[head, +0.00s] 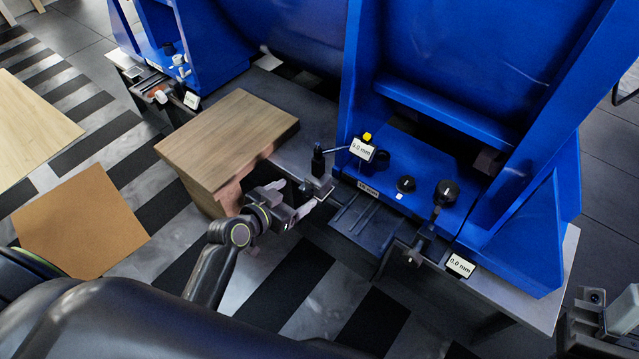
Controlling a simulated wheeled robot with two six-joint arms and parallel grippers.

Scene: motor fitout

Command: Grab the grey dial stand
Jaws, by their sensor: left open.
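A dial stand (319,184) with a grey base and a dark post stands at the bench edge, left of the blue frame's foot. Its thin arm reaches right to a display (362,149) reading 0.0 mm. My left gripper (296,198) is open just left of and in front of the grey base, with its fingers pointing toward it. I cannot tell whether a finger touches the base. A second, dark dial stand (428,233) stands further right, with a display (460,265) also reading 0.0 mm. My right gripper (598,322) is partly cut off at the bottom right; its jaws are unclear.
A large blue machine frame (420,60) rises behind the bench. A wooden block (225,140) stands left of the stand. A blue foot (395,175) carries black knobs. A dark slotted plate (365,222) lies right of my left gripper. Striped floor is open below.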

